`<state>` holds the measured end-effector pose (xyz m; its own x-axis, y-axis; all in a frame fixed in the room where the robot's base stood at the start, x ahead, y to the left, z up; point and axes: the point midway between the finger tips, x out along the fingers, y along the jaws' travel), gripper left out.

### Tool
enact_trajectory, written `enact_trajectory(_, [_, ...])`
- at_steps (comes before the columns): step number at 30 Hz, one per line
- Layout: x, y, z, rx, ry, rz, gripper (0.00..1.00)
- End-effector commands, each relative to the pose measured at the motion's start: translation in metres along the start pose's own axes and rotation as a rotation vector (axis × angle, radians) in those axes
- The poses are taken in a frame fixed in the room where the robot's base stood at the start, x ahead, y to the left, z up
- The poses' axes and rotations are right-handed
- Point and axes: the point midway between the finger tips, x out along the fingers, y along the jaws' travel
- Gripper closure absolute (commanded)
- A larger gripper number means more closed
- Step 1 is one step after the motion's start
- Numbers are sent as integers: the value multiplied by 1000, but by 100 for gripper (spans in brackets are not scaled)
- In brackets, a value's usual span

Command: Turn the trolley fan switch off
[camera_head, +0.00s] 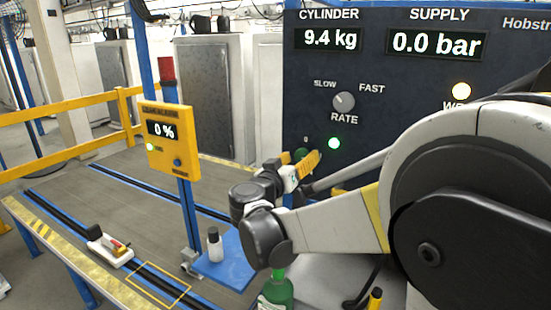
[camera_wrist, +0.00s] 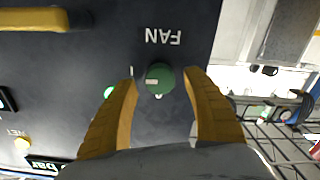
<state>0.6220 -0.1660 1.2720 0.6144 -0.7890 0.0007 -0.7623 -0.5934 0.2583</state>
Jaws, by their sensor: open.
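The fan switch is a round green knob (camera_wrist: 160,78) on the dark panel (camera_wrist: 120,45), with the word FAN upside down above it in the wrist view. A pale mark shows on the knob's left part. My gripper (camera_wrist: 161,79) has its two yellow fingers apart, one on each side of the knob; I cannot tell whether they touch it. In the head view my gripper (camera_head: 308,162) is in front of the panel (camera_head: 400,95), and its fingers hide most of the knob (camera_head: 300,154).
A lit green lamp (camera_head: 334,143) is beside the knob, and a RATE dial (camera_head: 344,101) is above it. A yellow alarm box (camera_head: 172,140) on a blue post stands left. A green bottle (camera_head: 277,290) is below my arm. A yellow handle (camera_wrist: 35,19) sticks out from the panel.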

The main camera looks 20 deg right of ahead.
Motion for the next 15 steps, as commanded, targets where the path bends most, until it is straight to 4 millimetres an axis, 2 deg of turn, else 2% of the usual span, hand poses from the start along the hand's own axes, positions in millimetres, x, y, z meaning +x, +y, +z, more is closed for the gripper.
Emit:
enact_trajectory(3, [14,0,1,0,-1,1,42])
enact_trajectory(6, [20,0,0,0,0,0,42])
enact_trajectory(14, [21,0,0,0,0,-1,42])
enact_trajectory(15, [21,0,0,0,0,-1,46])
